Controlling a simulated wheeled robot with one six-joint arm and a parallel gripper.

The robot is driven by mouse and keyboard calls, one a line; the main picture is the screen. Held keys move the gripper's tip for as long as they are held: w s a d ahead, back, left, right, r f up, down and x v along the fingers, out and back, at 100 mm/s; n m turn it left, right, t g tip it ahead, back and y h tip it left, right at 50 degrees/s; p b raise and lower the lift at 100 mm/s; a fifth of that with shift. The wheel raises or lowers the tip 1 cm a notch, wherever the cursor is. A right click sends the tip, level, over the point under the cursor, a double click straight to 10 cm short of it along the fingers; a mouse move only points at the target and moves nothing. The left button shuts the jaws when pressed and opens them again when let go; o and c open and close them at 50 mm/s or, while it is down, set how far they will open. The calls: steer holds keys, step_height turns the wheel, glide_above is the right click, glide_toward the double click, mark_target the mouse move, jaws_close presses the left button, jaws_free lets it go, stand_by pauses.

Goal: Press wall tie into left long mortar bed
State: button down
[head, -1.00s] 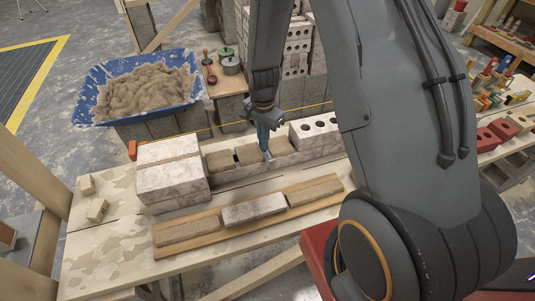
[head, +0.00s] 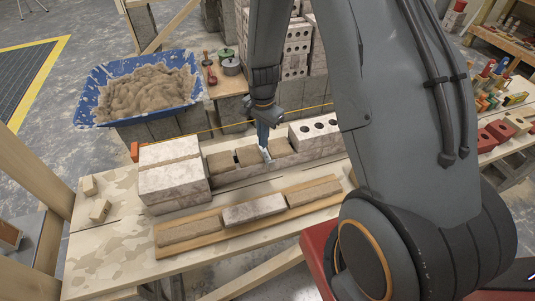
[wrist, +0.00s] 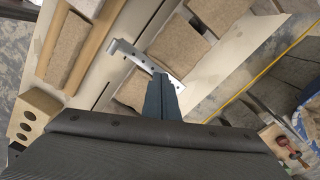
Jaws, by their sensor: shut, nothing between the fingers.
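The wall tie is a flat, grey metal strip with holes and a bent end, and it shows in the wrist view (wrist: 149,57). It lies across the gap between brown mortar beds, the bent end reaching out toward the front board. In the head view, the tie (head: 267,155) is a small bright strip on the wall. My gripper (head: 265,146) points down at it. In the wrist view, my shut gripper (wrist: 160,78) has its tips at the tie's inner part; contact cannot be told. The left mortar bed (head: 220,160) is brown and rough, beside the pale brick stack.
A pale brick stack (head: 172,175) stands left of the beds and a cored brick (head: 314,130) right of them. A board (head: 190,238) with several blocks lies in front. A yellow string (head: 210,130) runs behind the wall. A blue mortar tub (head: 180,119) stands behind.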

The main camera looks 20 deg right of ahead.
step_height(320, 180, up, 7)
steer(key=p, duration=0.4)
stand_by(0.4)
steer(key=shift+r, duration=0.1)
stand_by(0.4)
steer(key=s+r+n+t+b, duration=0.1)
steer(key=s+r+n, duration=1.1)
steer(key=s, duration=0.5)
step_height(320, 180, up, 3)
steer(key=shift+s+f, duration=0.15)
steer(key=shift+d, duration=0.15)
